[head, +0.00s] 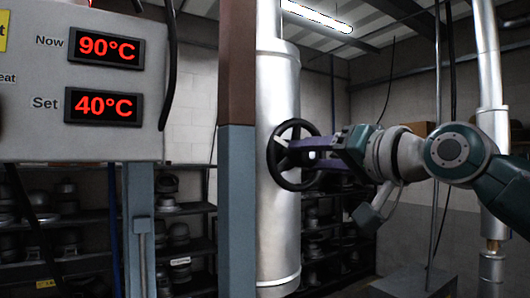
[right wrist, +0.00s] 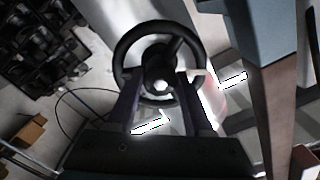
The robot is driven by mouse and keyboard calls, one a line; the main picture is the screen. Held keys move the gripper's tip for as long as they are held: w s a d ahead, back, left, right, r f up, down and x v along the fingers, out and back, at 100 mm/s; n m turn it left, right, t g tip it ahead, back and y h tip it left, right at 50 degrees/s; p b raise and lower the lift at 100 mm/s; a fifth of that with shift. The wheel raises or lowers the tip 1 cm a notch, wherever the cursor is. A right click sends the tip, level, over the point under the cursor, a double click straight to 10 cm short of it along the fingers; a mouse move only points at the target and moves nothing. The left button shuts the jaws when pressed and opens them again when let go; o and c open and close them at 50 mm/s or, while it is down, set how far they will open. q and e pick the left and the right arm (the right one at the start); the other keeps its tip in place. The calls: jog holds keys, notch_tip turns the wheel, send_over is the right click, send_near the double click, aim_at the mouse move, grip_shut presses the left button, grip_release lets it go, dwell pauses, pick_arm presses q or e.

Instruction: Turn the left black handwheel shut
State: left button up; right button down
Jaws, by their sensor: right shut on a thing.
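The black handwheel (head: 271,156) stands upright in front of a thick silver pipe in the head view. Its round rim, a spoke and its bright hub centre show in the right wrist view (right wrist: 150,41). My right gripper (head: 303,150) reaches in from the right, with its purple fingers at the wheel. In the right wrist view the two fingers (right wrist: 161,80) lie on either side of the hub, over the lower half of the wheel. The gripper is shut on the handwheel; the exact contact points are partly hidden. My left gripper is not in view.
The silver pipe (head: 278,230) rises behind the wheel. A blue and brown post (head: 237,200) stands close to its left. A grey panel (head: 45,120) reads Now 90°C and Set 40°C. Shelves (head: 190,210) with hat forms stand behind. Another silver pipe (head: 490,80) is at right.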

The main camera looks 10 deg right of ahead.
jog(key=m, duration=0.6)
jog(key=shift+m, duration=0.3)
jog(key=m, duration=0.6)
dwell(0.4)
jog(key=c, duration=0.6)
grip_release()
